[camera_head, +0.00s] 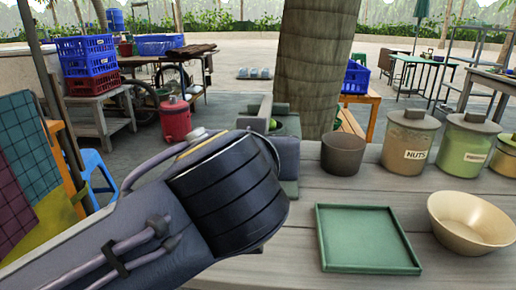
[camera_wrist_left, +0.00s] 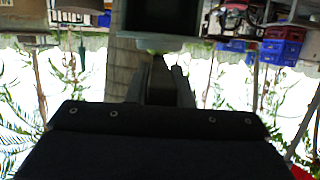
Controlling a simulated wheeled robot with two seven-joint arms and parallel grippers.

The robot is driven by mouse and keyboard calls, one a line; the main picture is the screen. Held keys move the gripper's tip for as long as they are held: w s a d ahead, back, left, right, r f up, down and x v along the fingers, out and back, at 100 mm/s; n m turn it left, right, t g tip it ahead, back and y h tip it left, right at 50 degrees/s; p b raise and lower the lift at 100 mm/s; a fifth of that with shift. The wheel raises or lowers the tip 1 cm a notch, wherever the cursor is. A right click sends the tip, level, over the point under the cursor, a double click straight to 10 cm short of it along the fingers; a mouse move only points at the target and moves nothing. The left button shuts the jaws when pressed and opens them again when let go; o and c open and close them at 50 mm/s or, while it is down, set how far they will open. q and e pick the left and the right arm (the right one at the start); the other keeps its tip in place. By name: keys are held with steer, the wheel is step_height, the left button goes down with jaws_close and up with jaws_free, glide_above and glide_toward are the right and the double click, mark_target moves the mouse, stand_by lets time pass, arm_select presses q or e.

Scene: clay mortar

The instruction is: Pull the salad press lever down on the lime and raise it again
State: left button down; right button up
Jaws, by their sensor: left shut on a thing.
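The salad press (camera_head: 289,188) stands on the table, a grey-green frame partly hidden behind my left arm in the head view. The green lime (camera_head: 273,124) shows in its upper part. In the wrist view, which is upside down, a dark boxy part of the press (camera_wrist_left: 163,18) is at the top centre. My left gripper (camera_wrist_left: 161,70) points at the press, its two grey fingers shut on a part that looks like the press lever; the contact itself is too dark to make out. In the head view my arm hides the fingertips. My right gripper is not in view.
Right of the press stand a dark cup (camera_head: 340,155), a nuts jar (camera_head: 408,143) and a green jar (camera_head: 465,145). A green square tray (camera_head: 366,262) and a cream bowl (camera_head: 472,222) lie nearer. A tree trunk (camera_head: 318,65) rises behind the table.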

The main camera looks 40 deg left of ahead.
arm_select(q)
steer(key=shift+f, duration=0.3)
steer(key=c, duration=1.3)
jaws_free()
steer(key=shift+r, duration=0.1)
steer(key=shift+s+r, duration=0.15)
steer(key=p+v, duration=0.2)
steer(key=v, duration=0.5)
steer(key=shift+s+d, duration=0.15)
steer(key=shift+d, duration=0.05)
